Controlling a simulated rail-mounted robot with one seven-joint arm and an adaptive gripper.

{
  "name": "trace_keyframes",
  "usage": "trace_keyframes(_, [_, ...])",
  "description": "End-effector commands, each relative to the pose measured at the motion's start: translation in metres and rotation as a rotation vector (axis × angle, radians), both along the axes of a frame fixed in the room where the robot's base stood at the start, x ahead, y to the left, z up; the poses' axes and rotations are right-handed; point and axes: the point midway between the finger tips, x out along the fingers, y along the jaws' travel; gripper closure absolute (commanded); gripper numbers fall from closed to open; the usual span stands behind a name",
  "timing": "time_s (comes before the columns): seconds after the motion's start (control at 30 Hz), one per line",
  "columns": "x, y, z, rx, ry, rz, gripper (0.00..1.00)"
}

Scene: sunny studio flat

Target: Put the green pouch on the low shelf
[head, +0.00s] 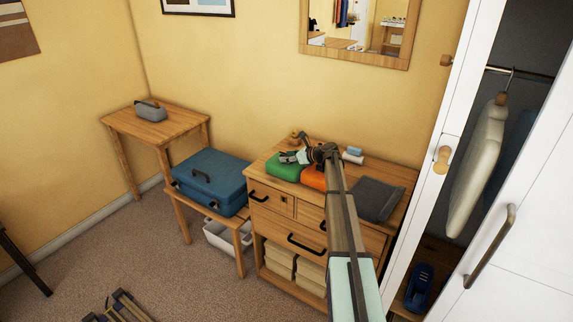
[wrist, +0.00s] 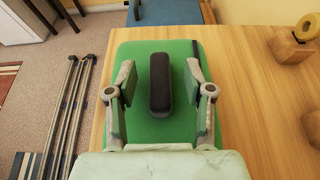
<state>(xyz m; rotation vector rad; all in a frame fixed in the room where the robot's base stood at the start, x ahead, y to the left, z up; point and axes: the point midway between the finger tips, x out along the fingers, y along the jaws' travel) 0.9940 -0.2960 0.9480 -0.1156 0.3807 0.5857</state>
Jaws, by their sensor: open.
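The green pouch (head: 283,168) lies flat on the left end of the wooden dresser top (head: 340,205). In the wrist view the pouch (wrist: 180,50) has a raised black grip (wrist: 160,84) along its middle. My gripper (wrist: 158,86) is open over the pouch, with one finger on each side of the black grip and clear space to both. In the head view my gripper (head: 291,157) is above the pouch and hides part of it. Which surface is the low shelf is unclear; the dresser has an open lower compartment (head: 262,272) holding folded beige items (head: 295,268).
An orange item (head: 314,178) sits right beside the pouch, and a grey cloth (head: 377,198) lies farther right. A blue suitcase (head: 210,183) is on the low bench (head: 190,216), with a white bin (head: 222,236) below. The white wardrobe (head: 450,120) stands open at right.

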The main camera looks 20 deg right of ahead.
Motion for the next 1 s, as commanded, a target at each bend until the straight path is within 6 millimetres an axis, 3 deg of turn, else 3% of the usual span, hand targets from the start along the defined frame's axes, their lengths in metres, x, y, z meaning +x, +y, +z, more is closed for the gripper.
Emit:
trace_keyframes(0.3, [0.0065, 0.0045, -0.0046, 0.0, 0.0, -0.001, 0.48])
trace_keyframes(0.33, [0.0065, 0.0045, -0.0046, -0.001, 0.001, -0.001, 0.55])
trace_keyframes(0.47, [0.0065, 0.0045, -0.0045, -0.001, 0.001, -0.001, 1.0])
trace_keyframes(1.0, [0.0066, 0.0046, 0.0016, -0.001, -0.002, -0.001, 1.0])
